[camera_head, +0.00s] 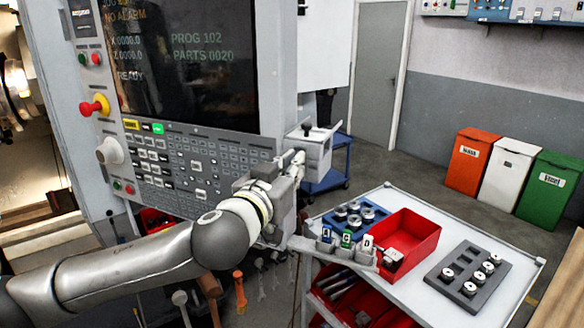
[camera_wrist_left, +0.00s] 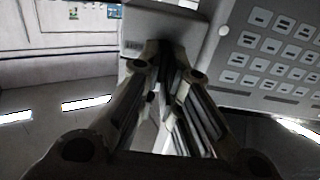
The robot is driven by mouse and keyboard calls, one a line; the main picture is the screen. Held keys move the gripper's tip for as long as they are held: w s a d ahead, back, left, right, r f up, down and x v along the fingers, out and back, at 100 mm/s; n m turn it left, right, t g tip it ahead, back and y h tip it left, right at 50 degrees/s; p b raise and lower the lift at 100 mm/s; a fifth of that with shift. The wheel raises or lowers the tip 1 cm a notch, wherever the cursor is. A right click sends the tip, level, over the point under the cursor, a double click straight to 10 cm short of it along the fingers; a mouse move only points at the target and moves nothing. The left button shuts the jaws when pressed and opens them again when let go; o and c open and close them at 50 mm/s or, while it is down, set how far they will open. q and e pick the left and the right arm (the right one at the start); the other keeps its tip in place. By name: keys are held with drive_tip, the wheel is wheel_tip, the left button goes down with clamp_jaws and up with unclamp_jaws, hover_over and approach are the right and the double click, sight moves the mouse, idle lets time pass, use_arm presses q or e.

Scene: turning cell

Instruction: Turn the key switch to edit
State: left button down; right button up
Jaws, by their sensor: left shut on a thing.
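The grey control panel (camera_head: 200,165) fills the left centre of the head view, with a dark screen (camera_head: 185,50) above its keys. A pale box (camera_head: 318,150) with a black knob (camera_head: 307,128) on top stands at the panel's right edge. My left gripper (camera_head: 298,158) is at the front of this box. In the left wrist view its fingers (camera_wrist_left: 168,55) are shut at the box face (camera_wrist_left: 165,25), beside a small label (camera_wrist_left: 133,45). The key switch is hidden at the fingertips, and its setting cannot be read. My right gripper is not in view.
A red emergency button (camera_head: 92,107) and a pale round knob (camera_head: 110,150) stick out left of the keys. A cart (camera_head: 455,225) at the right carries a red bin (camera_head: 405,235) and a dark tray of round parts (camera_head: 468,275). Grey floor is open behind the cart.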

use_arm(q)
drive_tip(key=shift+f, duration=0.1)
drive_tip(key=m, duration=0.8)
drive_tip(key=d+m, duration=0.1)
drive_tip(key=m, duration=0.4)
drive_tip(key=shift+s+f+p, duration=0.2)
drive_tip(key=shift+p, duration=0.15)
drive_tip(key=m, duration=0.1)
drive_tip(key=m+p, duration=0.1)
drive_tip(key=m, duration=0.2)
drive_tip(key=shift+f+m, duration=0.3)
drive_tip(key=c, duration=1.6)
unclamp_jaws()
drive_tip(key=shift+d, duration=0.1)
drive_tip(key=shift+s, duration=0.1)
